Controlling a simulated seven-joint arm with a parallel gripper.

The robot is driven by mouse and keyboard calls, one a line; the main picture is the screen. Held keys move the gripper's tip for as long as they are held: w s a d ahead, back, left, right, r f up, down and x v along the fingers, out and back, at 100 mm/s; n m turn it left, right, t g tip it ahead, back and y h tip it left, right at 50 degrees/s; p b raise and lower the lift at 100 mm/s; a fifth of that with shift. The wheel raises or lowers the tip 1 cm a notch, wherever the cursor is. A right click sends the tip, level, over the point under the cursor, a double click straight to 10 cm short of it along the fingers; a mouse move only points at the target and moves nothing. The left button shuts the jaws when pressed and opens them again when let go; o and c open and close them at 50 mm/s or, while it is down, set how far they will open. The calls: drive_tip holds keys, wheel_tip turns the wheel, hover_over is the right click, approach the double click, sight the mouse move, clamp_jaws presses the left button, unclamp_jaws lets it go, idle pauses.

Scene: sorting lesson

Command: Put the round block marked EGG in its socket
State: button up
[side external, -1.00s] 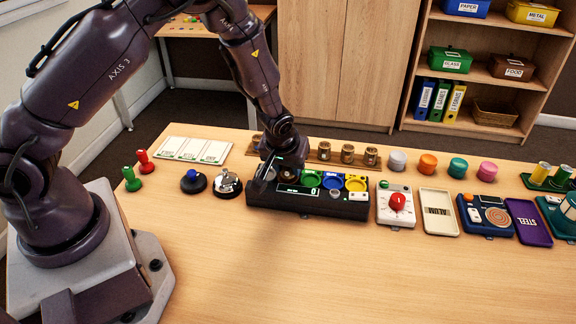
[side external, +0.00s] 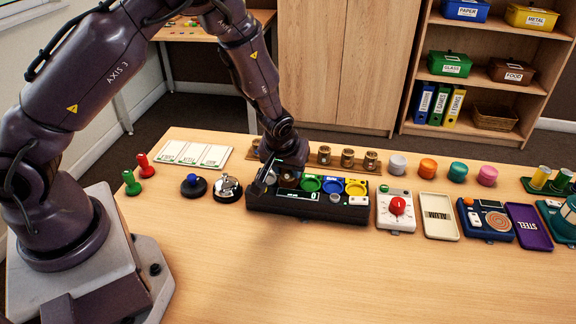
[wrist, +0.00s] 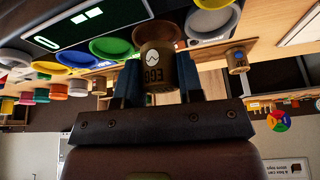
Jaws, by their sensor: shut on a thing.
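In the wrist view, which is upside down, my gripper (wrist: 160,88) is shut on the round brown block marked EGG (wrist: 155,72). The block's end touches or overlaps a brown ring-shaped socket (wrist: 157,32) of the black console; I cannot tell how far in it sits. Green (wrist: 113,47), blue (wrist: 80,60) and pale grey (wrist: 213,20) sockets lie on either side. In the side view my gripper (side external: 283,180) is low over the left part of the console (side external: 335,209), and the fingers hide most of the block.
A wooden rack (side external: 334,163) with brown round blocks stands behind the console. A red-knob box (side external: 396,222) is close on its right, a bell (side external: 228,188) on its left. Coloured round blocks line the back right. The table front (side external: 350,275) is clear.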

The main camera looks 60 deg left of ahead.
drive_tip(key=shift+f, duration=0.8)
drive_tip(key=shift+r, duration=0.3)
drive_tip(key=shift+r, duration=0.55)
drive_tip(key=shift+f, duration=0.85)
idle(0.7)
drive_tip(key=o, duration=0.6)
drive_tip(key=shift+r, duration=0.1)
drive_tip(key=v, duration=1.1)
drive_tip(key=shift+d, duration=0.1)
